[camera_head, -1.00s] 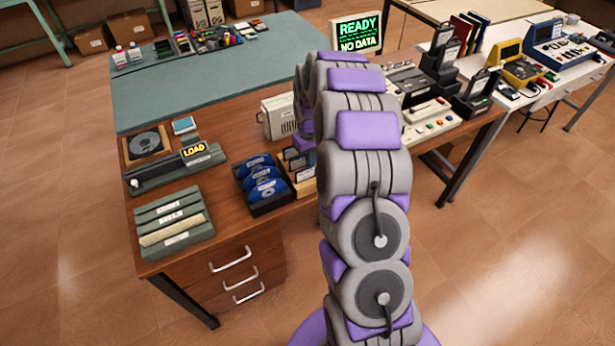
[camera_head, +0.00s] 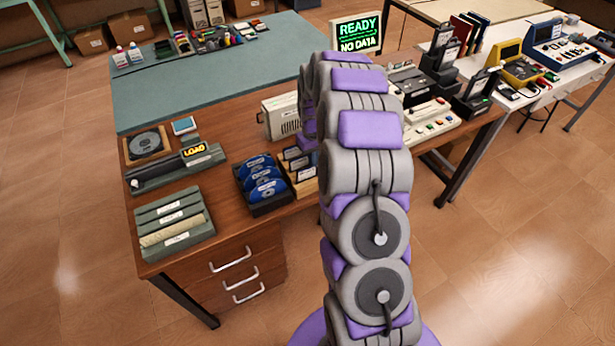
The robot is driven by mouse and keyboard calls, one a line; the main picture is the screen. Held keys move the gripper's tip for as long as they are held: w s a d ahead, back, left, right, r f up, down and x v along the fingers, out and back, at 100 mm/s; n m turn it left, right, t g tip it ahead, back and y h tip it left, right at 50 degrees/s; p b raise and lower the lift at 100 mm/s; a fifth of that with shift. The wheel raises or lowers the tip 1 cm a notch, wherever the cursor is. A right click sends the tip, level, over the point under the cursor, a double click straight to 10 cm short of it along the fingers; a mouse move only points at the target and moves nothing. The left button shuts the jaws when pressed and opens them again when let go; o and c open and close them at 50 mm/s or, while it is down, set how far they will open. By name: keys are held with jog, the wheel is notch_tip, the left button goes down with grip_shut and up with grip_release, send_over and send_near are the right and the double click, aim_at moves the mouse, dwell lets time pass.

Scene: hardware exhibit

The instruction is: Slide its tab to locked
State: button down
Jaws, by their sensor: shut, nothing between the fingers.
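My gripper is not in view; my own grey and purple arm fills the middle and hides its end. I cannot make out a tab marked locked anywhere, nor tell which object it belongs to. A dark grey device (camera_head: 165,178) with a yellow LOAD display (camera_head: 194,150) and a small white knob sits on the left of the wooden desk (camera_head: 215,205). A dark tray (camera_head: 275,205) of blue discs (camera_head: 262,178) and a wooden holder (camera_head: 306,188) of dark cartridges stand just left of my arm.
A grey-green rack (camera_head: 177,238) is at the desk's front left, a reel in a wooden frame (camera_head: 149,143) behind it. A beige box (camera_head: 281,116) and READY NO DATA screen (camera_head: 357,32) stand farther back. The green mat (camera_head: 215,80) is largely clear.

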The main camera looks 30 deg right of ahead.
jog(key=shift+d, duration=0.55)
dwell(0.4)
jog(key=shift+a+p, duration=0.2)
jog(key=shift+p, duration=0.2)
notch_tip(320, 180, up, 7)
jog(key=p, duration=0.2)
jog(key=shift+p, duration=0.4)
dwell(0.5)
